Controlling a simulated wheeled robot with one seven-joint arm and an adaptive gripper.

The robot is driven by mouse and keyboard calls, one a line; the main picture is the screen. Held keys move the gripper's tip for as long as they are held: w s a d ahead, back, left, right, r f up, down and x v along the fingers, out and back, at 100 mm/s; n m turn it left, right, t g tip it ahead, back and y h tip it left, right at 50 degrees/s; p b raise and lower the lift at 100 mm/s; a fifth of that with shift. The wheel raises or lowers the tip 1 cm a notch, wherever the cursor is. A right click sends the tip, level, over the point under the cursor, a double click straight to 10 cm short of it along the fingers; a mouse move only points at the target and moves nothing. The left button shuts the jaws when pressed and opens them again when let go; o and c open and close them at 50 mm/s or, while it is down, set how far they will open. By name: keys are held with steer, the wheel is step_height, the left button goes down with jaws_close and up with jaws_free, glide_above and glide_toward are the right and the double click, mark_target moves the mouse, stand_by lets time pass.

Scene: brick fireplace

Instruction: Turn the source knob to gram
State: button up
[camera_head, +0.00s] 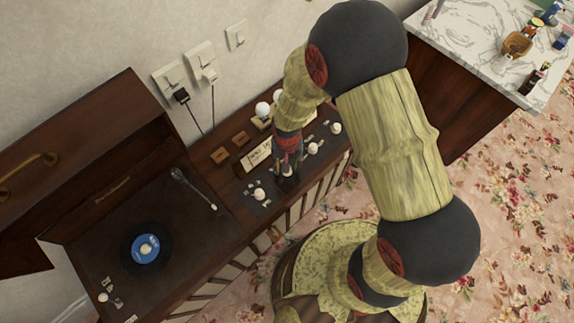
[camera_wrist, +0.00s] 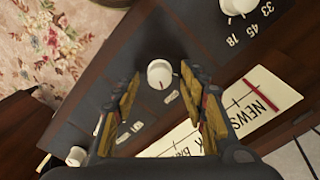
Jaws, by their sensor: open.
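In the wrist view a white round knob (camera_wrist: 158,72) with a short red mark stands on the dark panel, between and just beyond my fingertips. Small labels lie beside and below it, too small to read, so I cannot confirm it is the source knob. My gripper (camera_wrist: 160,82) is open, its fingers on either side of the knob; contact is not clear. In the head view my gripper (camera_head: 287,172) points down over the console panel and hides this knob.
Another knob (camera_wrist: 238,5), marked 33, 45, 78, and a third knob (camera_wrist: 76,156) flank it. A NEWS card (camera_wrist: 262,95) lies close to the right finger. The record player (camera_head: 147,249) stands left; a marble-topped counter (camera_head: 480,45) stands at the upper right.

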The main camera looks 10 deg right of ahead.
step_height(320, 180, up, 12)
stand_by(0.6)
stand_by(0.5)
